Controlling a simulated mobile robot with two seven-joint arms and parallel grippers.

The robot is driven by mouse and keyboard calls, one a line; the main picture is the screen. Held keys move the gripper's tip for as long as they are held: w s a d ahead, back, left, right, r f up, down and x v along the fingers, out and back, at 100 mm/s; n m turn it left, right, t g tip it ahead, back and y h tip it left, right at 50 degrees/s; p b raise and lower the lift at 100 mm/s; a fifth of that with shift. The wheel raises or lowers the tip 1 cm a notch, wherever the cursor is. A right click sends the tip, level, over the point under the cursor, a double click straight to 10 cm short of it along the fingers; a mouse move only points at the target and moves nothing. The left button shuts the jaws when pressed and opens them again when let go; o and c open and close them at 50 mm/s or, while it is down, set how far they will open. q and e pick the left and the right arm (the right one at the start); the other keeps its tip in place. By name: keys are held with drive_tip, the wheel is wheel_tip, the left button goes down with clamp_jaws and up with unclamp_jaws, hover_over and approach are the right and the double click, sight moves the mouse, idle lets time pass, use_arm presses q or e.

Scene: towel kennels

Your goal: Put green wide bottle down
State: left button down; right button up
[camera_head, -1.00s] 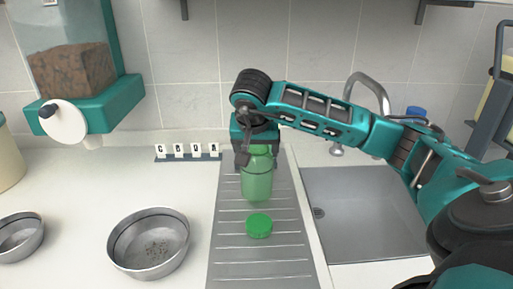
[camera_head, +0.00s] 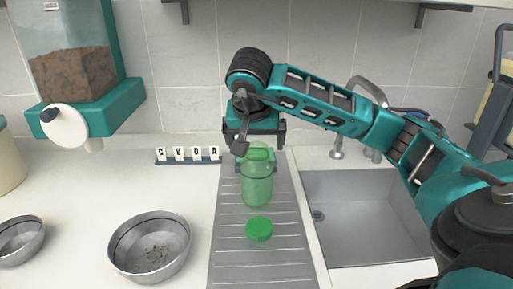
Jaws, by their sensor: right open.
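The green wide bottle (camera_head: 257,187) stands upright on the grey ribbed drainboard (camera_head: 230,245). It is see-through and its top is near my right gripper. My right gripper (camera_head: 256,146) is open, with its fingers spread at and just above the bottle's top. I cannot tell whether a finger still touches the bottle. A green round lid (camera_head: 259,229) lies flat on the drainboard in front of the bottle. My left gripper is not in view.
A sink (camera_head: 365,215) with a tap (camera_head: 368,88) is on the right. A metal bowl (camera_head: 122,238) with some kibble and a smaller bowl (camera_head: 18,240) stand on the left counter. Letter tiles (camera_head: 197,154) stand behind. A food dispenser (camera_head: 95,103) hangs at upper left.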

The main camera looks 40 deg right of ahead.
drive_tip(key=p+v, duration=0.2)
drive_tip(key=v, duration=0.4)
drive_tip(key=shift+r, duration=0.35)
drive_tip(key=shift+s+a, duration=0.1)
